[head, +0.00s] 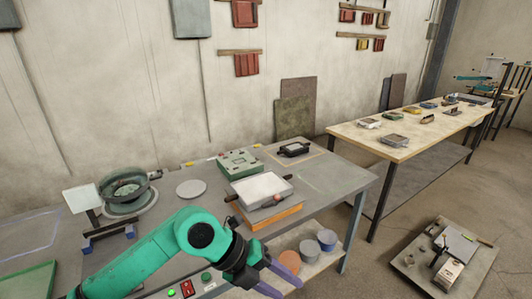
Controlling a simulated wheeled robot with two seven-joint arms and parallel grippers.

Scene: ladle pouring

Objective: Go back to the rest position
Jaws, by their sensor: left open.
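My left gripper (277,281) is at the lower middle, at the end of my green arm that comes in from the lower left. Its two fingers are apart and I see nothing between them. It is in front of the grey workbench (335,190), over the area of its front edge and lower shelf. My right gripper is not in view. I cannot make out a ladle. A round dark green vessel (127,190) stands at the bench's left.
A white-topped box (262,187) with dark side handles sits on an orange board (272,217). A green box (240,163) is behind it. Round containers (309,250) stand on the lower shelf. A wooden table (400,150) is at right; floor between is partly clear, with a low platform (463,282).

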